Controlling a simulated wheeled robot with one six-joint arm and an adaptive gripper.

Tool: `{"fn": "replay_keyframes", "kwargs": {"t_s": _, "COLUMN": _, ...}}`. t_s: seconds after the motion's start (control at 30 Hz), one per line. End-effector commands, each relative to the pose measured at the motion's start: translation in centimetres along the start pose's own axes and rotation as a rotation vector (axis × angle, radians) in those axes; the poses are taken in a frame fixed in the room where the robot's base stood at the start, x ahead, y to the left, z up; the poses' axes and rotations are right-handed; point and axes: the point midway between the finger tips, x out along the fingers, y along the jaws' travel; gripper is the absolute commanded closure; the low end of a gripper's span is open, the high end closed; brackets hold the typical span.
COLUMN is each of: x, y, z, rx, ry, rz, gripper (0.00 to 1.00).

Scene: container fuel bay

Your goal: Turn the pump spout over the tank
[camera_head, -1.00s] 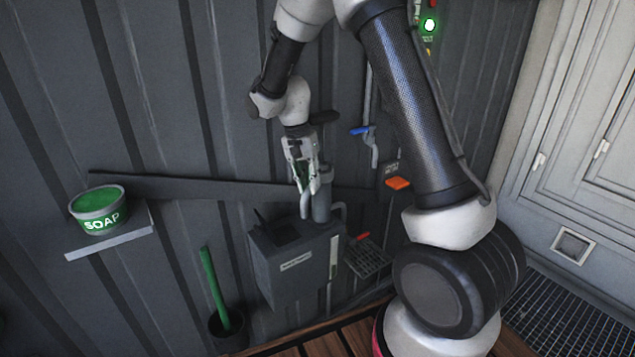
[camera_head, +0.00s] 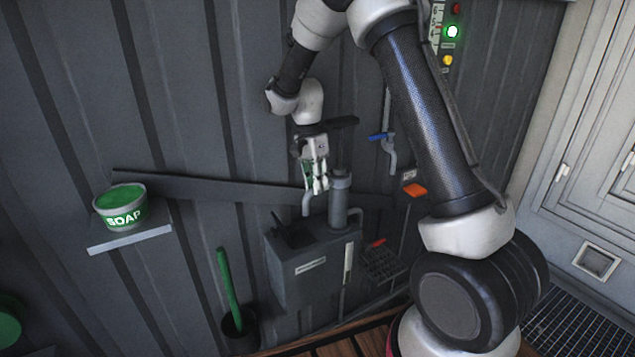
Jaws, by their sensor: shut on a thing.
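The grey pump column (camera_head: 340,200) rises behind the right part of the grey tank (camera_head: 310,272). The tank's top has a dark opening (camera_head: 294,236) with a small raised flap at its left. The pump spout (camera_head: 307,204) is a bent grey pipe whose down-turned end shows left of the column, above the tank top's back part in this view. Whether it lines up with the opening in depth I cannot tell. My gripper (camera_head: 317,183) points down and is shut on the spout; its fingers hide the spout's upper part. A dark handle (camera_head: 338,124) shows behind my gripper.
A soap tub (camera_head: 121,207) sits on a wall shelf at left. A green-handled tool (camera_head: 228,285) stands in a dark bucket. A blue-levered pipe (camera_head: 386,140), an orange block (camera_head: 414,190) and a wire rack (camera_head: 382,262) are right of the tank.

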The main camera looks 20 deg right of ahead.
Motion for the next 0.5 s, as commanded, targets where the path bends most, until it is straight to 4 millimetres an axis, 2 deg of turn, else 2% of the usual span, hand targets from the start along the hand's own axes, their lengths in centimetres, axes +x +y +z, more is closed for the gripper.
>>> {"fn": "replay_keyframes", "kwargs": {"t_s": 0.17, "x": -0.10, "y": -0.04, "z": -0.07, "rx": -0.001, "ry": 0.002, "rz": -0.002, "gripper": 1.00}}
{"fn": "replay_keyframes", "kwargs": {"t_s": 0.2, "x": -0.09, "y": -0.04, "z": -0.07, "rx": -0.001, "ry": 0.002, "rz": -0.002, "gripper": 0.78}}
{"fn": "replay_keyframes", "kwargs": {"t_s": 0.3, "x": -0.08, "y": -0.03, "z": -0.06, "rx": -0.002, "ry": 0.002, "rz": -0.002, "gripper": 0.60}}
{"fn": "replay_keyframes", "kwargs": {"t_s": 0.5, "x": -0.03, "y": -0.01, "z": -0.03, "rx": -0.002, "ry": 0.001, "rz": -0.001, "gripper": 0.60}}
